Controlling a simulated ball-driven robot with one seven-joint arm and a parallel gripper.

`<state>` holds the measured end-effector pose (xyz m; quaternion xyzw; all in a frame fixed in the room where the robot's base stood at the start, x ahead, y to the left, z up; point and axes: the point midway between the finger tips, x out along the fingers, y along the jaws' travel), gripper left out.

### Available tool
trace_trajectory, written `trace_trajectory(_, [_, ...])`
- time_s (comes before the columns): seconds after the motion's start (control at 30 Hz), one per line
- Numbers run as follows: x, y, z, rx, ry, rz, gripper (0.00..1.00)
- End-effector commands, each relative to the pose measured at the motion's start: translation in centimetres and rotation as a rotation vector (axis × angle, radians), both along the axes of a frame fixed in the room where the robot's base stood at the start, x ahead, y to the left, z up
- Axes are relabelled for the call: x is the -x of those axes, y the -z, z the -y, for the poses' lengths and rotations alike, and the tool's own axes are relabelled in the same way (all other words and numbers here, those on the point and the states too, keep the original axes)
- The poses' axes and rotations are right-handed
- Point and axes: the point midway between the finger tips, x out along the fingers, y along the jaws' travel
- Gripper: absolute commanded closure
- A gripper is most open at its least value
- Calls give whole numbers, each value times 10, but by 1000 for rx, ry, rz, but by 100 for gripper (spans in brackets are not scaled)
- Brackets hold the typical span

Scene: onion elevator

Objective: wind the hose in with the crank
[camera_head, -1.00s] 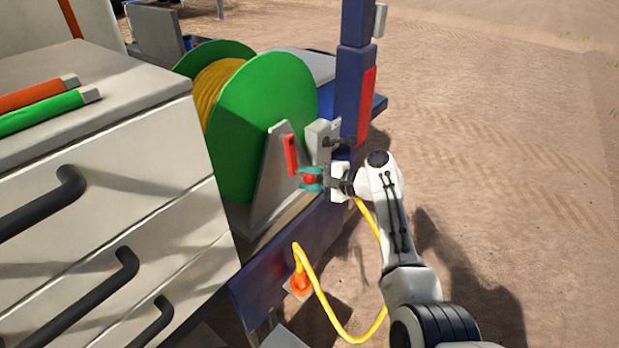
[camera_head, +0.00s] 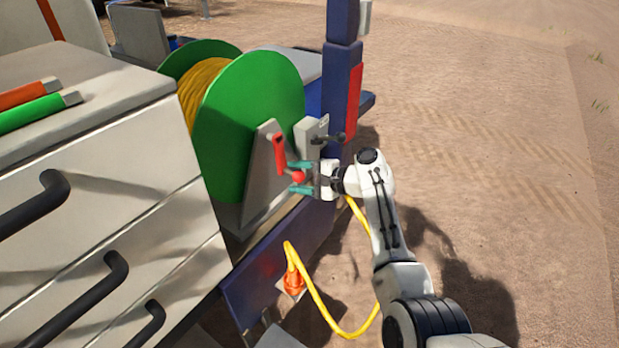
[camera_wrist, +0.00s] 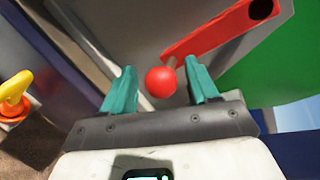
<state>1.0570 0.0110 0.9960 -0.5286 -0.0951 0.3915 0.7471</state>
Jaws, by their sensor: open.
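The crank's red arm (camera_head: 279,154) is mounted on the grey bracket beside the green reel (camera_head: 255,120), and its red ball knob (camera_head: 298,176) sits at the arm's lower end. The yellow hose (camera_head: 202,84) is wound on the reel, and a loose length (camera_head: 318,298) hangs in a loop near the ground. My gripper (camera_head: 300,178) is open, with its teal fingers on either side of the knob. In the wrist view, the red knob (camera_wrist: 161,82) lies between the teal fingertips, with gaps showing on both sides. The crank arm (camera_wrist: 215,32) runs up to the right.
A grey drawer cabinet (camera_head: 120,185) with black handles stands at the left, close to the reel. A blue post (camera_head: 341,80) rises behind my gripper. Open dirt lies at the right.

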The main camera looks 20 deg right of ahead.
Motion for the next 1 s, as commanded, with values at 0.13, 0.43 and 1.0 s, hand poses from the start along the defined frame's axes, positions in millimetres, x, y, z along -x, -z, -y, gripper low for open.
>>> trace_trajectory(0.13, [10,-3,11,1,3,2,41])
trace_trajectory(0.43, [46,-16,48,2,4,2,41])
trace_trajectory(1.0, [72,-27,73,0,1,-2,41])
